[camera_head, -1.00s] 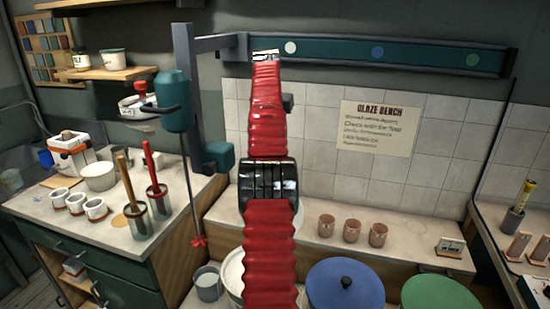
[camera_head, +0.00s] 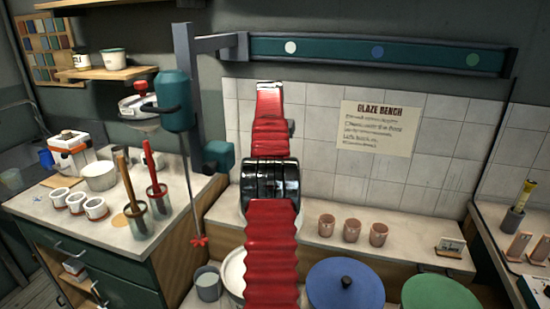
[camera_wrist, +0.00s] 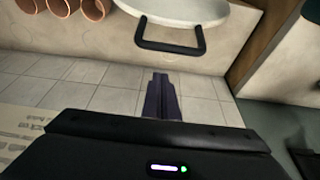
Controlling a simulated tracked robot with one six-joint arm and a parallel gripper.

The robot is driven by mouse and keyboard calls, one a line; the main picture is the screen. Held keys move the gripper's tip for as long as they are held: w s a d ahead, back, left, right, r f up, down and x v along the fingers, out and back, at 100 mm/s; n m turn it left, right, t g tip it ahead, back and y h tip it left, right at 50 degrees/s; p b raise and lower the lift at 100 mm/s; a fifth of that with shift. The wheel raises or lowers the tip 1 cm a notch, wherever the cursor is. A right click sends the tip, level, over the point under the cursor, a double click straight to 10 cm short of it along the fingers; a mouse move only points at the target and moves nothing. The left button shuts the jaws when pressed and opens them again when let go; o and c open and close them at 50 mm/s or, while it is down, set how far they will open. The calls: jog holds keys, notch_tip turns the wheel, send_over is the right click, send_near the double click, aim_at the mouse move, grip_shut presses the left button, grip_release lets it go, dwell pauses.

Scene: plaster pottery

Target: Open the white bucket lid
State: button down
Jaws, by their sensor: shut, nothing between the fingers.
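The white bucket lid (camera_head: 232,272) shows at the bottom of the head view, its right part hidden behind my red arm. In the wrist view a white round lid (camera_wrist: 180,9) with a dark loop handle (camera_wrist: 170,46) is at the top, cut by the frame edge. My gripper (camera_wrist: 161,78) is shut and empty. Its fingertips appear just below the handle in the picture, with a gap between them; I cannot tell the depth. The gripper is hidden in the head view.
A blue lid (camera_head: 345,285) and a green lid (camera_head: 440,293) are to the right. Several terracotta cups (camera_head: 352,230) stand on the ledge behind. A grey pail (camera_head: 208,284) is left of the white lid. A dark post (camera_head: 190,130) with a rail rises at left.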

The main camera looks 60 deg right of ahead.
jog(key=shift+s+a, duration=0.15)
jog(key=shift+a, duration=0.7)
jog(key=shift+s+a, duration=0.1)
jog(key=shift+a, duration=0.75)
jog(key=shift+s, duration=0.1)
